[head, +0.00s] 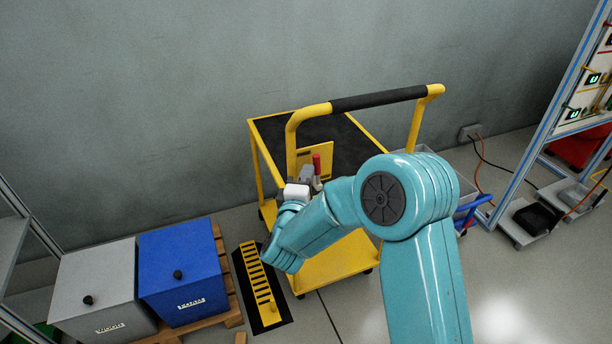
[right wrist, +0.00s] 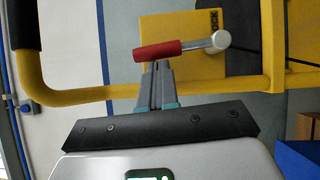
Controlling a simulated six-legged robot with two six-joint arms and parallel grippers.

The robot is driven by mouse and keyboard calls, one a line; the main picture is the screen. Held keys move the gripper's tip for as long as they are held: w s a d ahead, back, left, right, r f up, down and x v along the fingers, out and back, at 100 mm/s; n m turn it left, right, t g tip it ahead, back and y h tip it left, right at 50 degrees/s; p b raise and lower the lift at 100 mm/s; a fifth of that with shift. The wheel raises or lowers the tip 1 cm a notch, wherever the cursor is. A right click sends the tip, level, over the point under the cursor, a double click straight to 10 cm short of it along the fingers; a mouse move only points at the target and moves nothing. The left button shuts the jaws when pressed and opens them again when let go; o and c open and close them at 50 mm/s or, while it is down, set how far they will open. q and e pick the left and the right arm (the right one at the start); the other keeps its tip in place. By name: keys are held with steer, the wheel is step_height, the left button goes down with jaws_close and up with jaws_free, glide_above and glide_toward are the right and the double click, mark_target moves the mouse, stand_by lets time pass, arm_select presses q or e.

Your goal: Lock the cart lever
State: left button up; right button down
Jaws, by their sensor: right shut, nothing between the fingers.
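The yellow cart (head: 327,270) with a black top and black push bar stands against the wall in the head view. Its lever (head: 317,163) has a red handle, upright in the head view, beside a yellow plate (head: 318,150). In the right wrist view the red lever handle (right wrist: 158,51) lies across the picture, with its silver end (right wrist: 217,41) to the right. My right gripper (head: 307,173) is shut and empty. In the right wrist view its fingertips (right wrist: 158,68) are just at the handle's edge; I cannot tell whether they touch it. My left gripper is not in view.
A blue box (head: 183,262) and a grey box (head: 100,285) stand on a pallet left of the cart. A black and yellow floor strip (head: 262,285) lies between. A shelf rack (head: 560,105) and cables are at the right. Some floor at lower right is clear.

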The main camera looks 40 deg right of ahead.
steer(key=s+d+m+g+y+p, duration=0.2)
steer(key=d+m+y+p, duration=0.3)
steer(key=d+m+p, duration=0.2)
steer(key=shift+d+m+y+p, duration=0.4)
steer(key=shift+p, duration=0.75)
steer(key=shift+d, duration=0.2)
stand_by(0.4)
steer(key=shift+r, duration=0.1)
